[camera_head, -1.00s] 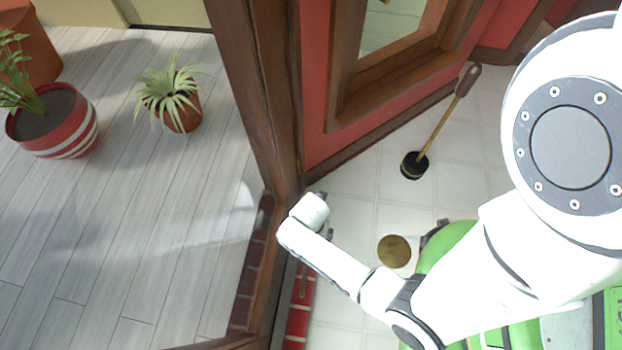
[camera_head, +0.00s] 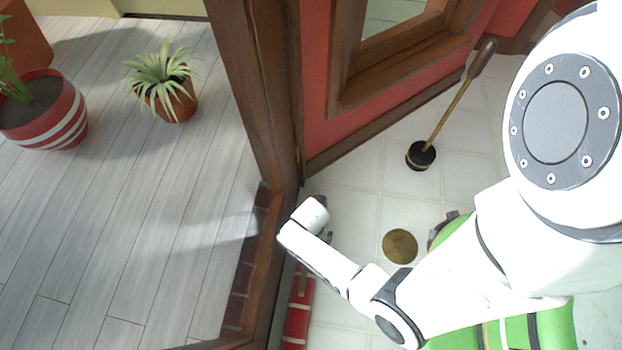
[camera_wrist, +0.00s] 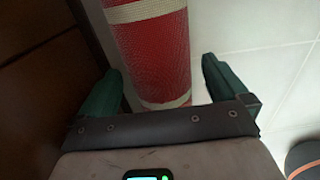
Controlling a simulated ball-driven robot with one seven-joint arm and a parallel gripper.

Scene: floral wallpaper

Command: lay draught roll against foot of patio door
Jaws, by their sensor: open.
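The draught roll is red with pale bands; part of it (camera_head: 298,312) shows on the floor beside the foot of the patio door (camera_head: 262,95), a brown wooden frame with glass. My arm hides its middle. In the wrist view the roll (camera_wrist: 158,55) runs between my fingers, with dark wood close on its left; a narrow gap or contact there cannot be told. My gripper (camera_wrist: 160,82) is open, one green finger on each side of the roll. In the head view my gripper (camera_head: 325,222) is mostly hidden by my own wrist.
A plunger-like tool (camera_head: 421,156) leans by the red wall, and a round brass disc (camera_head: 400,246) lies on the pale tiles. Potted plants (camera_head: 172,100) stand beyond the glass. A dark rounded object with an orange band (camera_wrist: 305,160) shows at the wrist view's lower right.

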